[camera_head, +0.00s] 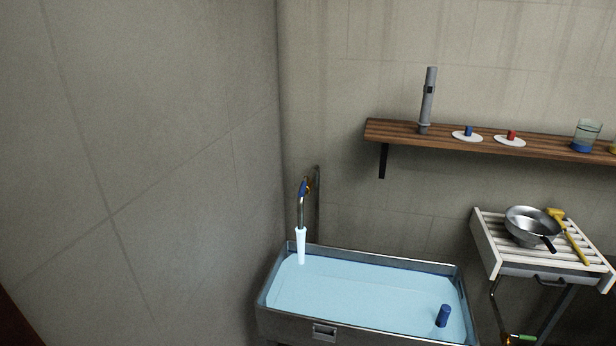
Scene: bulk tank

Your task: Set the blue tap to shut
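The blue tap (303,187) sits on top of a curved metal pipe at the left end of the metal tank (360,334), near the wall corner. A white stream of water (301,245) runs from the spout below it into the tank. The tank holds light blue water (365,290). The tap handle is small here, so its exact angle is hard to read. Neither of my grippers shows in this view.
A blue cylinder (443,316) stands in the tank's right end. A wooden shelf (550,147) above holds a grey tube (428,97), two white discs with blue and red knobs, and a glass (586,134). A slatted rack (487,243) with a pan (530,224) stands right.

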